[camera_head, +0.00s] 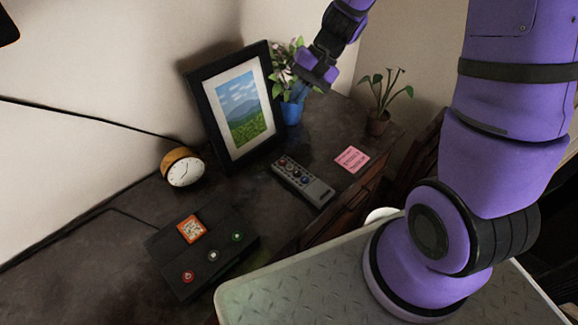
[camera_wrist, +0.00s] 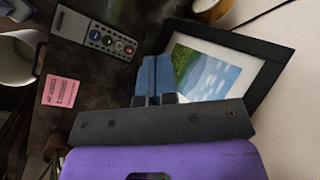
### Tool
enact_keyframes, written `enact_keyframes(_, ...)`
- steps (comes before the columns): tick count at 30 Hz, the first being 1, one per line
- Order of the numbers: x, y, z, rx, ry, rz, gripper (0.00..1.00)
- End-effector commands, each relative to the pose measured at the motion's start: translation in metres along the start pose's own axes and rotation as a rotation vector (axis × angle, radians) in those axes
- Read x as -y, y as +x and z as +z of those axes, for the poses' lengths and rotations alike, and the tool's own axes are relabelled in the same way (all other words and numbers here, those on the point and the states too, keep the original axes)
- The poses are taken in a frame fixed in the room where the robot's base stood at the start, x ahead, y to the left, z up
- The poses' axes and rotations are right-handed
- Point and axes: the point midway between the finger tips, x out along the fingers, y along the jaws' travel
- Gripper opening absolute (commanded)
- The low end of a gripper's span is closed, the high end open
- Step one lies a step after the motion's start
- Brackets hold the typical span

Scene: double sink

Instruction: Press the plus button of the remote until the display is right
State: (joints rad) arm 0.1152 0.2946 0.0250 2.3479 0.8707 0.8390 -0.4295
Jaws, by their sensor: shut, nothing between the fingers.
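The grey remote (camera_head: 303,181) lies on the dark tabletop in front of the picture frame, with several coloured round buttons at its far end. It also shows in the wrist view (camera_wrist: 92,36) at the upper left. I cannot read which button is the plus. A black box (camera_head: 204,249) with red, white and green buttons carries an orange-edged display (camera_head: 192,229); its content is too small to read. My gripper (camera_head: 299,91) is in the air by the leafy plant, above and behind the remote. In the wrist view its blue fingers (camera_wrist: 153,76) are shut, empty and apart from the remote.
A black picture frame (camera_head: 205,96) stands behind the remote, with a wooden clock (camera_head: 183,168) to its left. A blue pot (camera_head: 291,113) and a small plant pot (camera_head: 378,124) stand behind. A pink note (camera_head: 352,159) lies right of the remote.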

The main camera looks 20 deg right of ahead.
Motion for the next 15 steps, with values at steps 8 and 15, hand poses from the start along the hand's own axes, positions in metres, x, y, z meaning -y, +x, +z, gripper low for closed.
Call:
enact_keyframes(8, -0.034, 0.068, -0.042, 0.064, 0.172, -0.087, 0.0)
enact_keyframes(15, -0.062, 0.115, -0.063, 0.088, 0.292, -0.134, 0.0)
